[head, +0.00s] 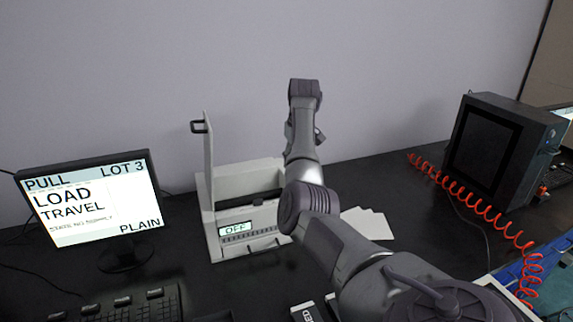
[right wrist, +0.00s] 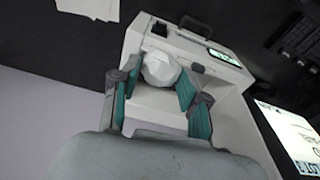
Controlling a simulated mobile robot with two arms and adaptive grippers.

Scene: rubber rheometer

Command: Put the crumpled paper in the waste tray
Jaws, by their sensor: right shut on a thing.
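The crumpled paper (right wrist: 160,69) is a white faceted ball in the right wrist view. My right gripper (right wrist: 158,80) has its teal fingers shut on it, one at each side. Behind the paper is the white instrument (right wrist: 215,73), which also stands in the middle of the head view (head: 225,187). In the head view my right arm comes in from the lower right and reaches past the instrument, and its gripper and the paper are hidden there. My left gripper is not in view. I cannot make out a waste tray.
A monitor (head: 92,195) and keyboard (head: 135,306) stand at the left. White sheets (head: 368,224) lie right of the instrument. A dark cabinet (head: 497,142) and a red coiled hose (head: 480,208) are at the right. A labelled item (head: 305,311) shows at the bottom edge.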

